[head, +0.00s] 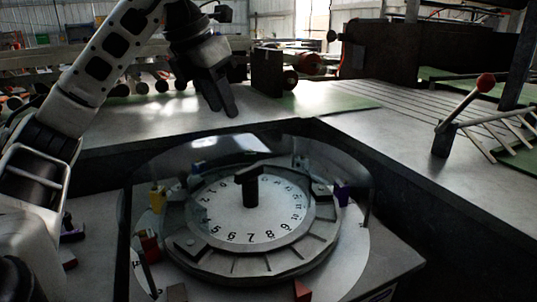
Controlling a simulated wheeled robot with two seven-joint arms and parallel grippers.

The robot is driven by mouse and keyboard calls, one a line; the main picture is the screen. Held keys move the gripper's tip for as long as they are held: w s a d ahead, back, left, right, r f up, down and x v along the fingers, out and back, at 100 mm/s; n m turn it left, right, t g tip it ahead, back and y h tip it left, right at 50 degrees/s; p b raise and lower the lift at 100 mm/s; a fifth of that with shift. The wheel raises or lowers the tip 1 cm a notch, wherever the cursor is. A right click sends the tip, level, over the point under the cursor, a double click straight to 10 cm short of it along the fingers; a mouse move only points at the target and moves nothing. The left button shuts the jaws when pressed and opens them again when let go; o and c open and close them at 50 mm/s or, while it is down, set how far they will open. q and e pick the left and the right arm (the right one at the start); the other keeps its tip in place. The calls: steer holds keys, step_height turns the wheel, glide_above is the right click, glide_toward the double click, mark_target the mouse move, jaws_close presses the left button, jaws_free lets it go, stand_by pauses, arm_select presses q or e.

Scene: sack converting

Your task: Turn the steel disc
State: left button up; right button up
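The steel disc (272,262) lies flat on the table in the lower middle of the head view. It is a round grey ring with radial slots around a pale numbered dial (225,215). A dark upright post with a crossbar (250,186) stands at the dial's centre. My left gripper (222,110) hangs above and behind the disc, pointing down, apart from it and from the post. Its two dark fingers are close together, and I cannot tell whether there is a gap. Nothing shows between them. My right gripper is out of view.
Small coloured blocks sit around the disc, including yellow (157,198), red (149,243) and purple (342,192) ones. A clear, shiny curved surface shows around the disc. A raised grey bench (345,128) runs behind it.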

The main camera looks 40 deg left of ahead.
mark_target(250, 168)
arm_select(q)
steer(key=b+x, duration=0.1)
steer(key=x, duration=0.4)
steer(key=b+x, duration=0.1)
steer(key=x, duration=0.9)
steer(key=shift+s+f+b, duration=0.2)
steer(key=shift+f+b, duration=0.05)
steer(key=shift+b, duration=0.15)
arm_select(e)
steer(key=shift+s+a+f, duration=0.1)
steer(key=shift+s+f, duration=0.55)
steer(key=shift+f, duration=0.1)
arm_select(q)
jaws_close()
steer(key=shift+r, duration=0.1)
